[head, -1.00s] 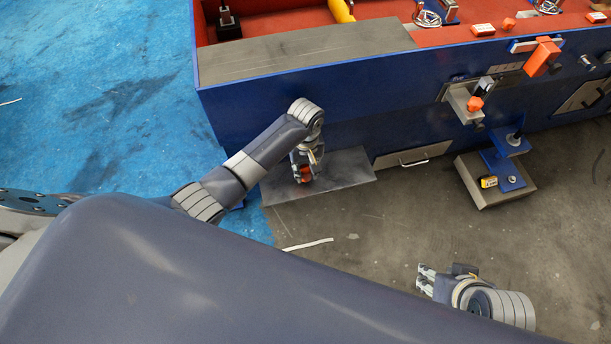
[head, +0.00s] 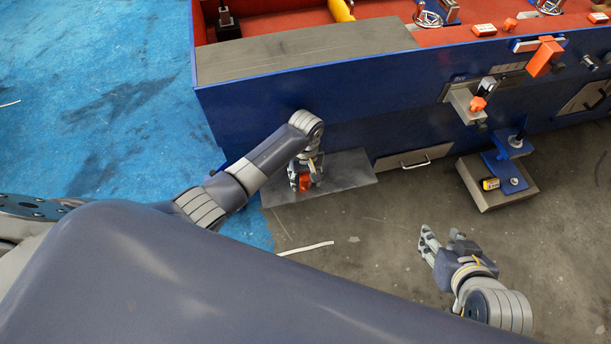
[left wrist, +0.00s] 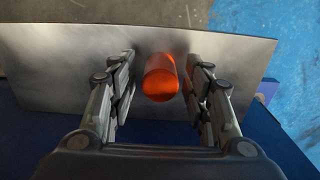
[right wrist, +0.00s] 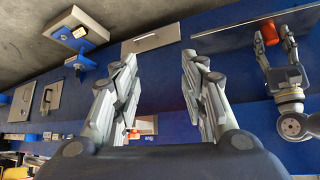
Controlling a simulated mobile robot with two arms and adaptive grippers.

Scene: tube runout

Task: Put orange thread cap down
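The orange thread cap (head: 305,181) is a short orange cylinder at the grey metal plate (head: 345,172) low on the blue bench's front. In the left wrist view the cap (left wrist: 160,77) sits between the two fingers of my left gripper (left wrist: 158,85), with a gap on both sides. My left gripper (head: 305,174) is open around it. The cap also shows in the right wrist view (right wrist: 269,33). My right gripper (head: 428,243) is open and empty over the floor, away from the plate; its spread fingers show in the right wrist view (right wrist: 160,85).
The blue bench (head: 290,95) rises behind the plate. A drawer handle (head: 415,163) is right of the plate. A blue clamp on a grey block (head: 495,185) stands further right. A white strip (head: 305,247) lies on the otherwise mostly clear floor.

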